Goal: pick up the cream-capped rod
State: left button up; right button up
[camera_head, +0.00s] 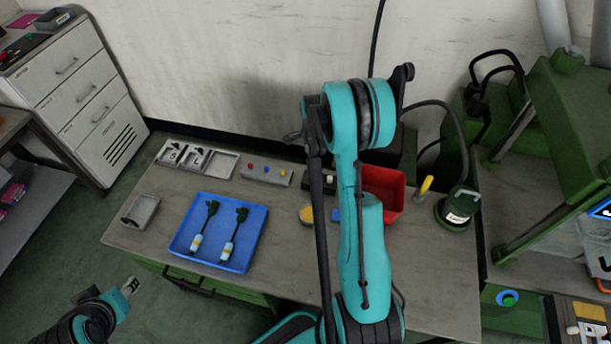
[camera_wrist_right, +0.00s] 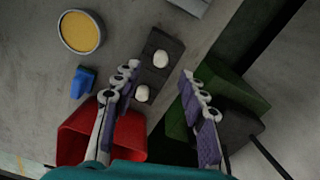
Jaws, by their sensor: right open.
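In the right wrist view, a dark holder block (camera_wrist_right: 165,45) carries two pale cream caps, one farther out (camera_wrist_right: 160,58) and one nearer my gripper (camera_wrist_right: 142,93). Whatever is under the caps is hidden. My right gripper (camera_wrist_right: 160,88) is open, with its fingers on either side of the nearer cap and nothing held. I cannot tell its height above the block. In the head view, the dark block (camera_head: 328,184) shows just left of my teal right arm, which hides the right gripper. My left gripper (camera_head: 128,287) is at the lower left, and its jaw state is unclear.
A red bin (camera_head: 392,180) stands beside the block; it also shows in the wrist view (camera_wrist_right: 75,135). A yellow round dish (camera_wrist_right: 82,32) and a blue piece (camera_wrist_right: 83,82) lie nearby. A blue tray (camera_head: 187,255) holds two dark-and-white parts. A green machine stands at right.

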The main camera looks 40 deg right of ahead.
aim_at(311, 178)
notch_tip(311, 178, down, 6)
jog(key=shift+w+r+b, duration=0.1)
jog(key=shift+r+b, duration=0.1)
jog(key=shift+b, duration=0.35)
jog(key=shift+a, duration=0.1)
grip_shut()
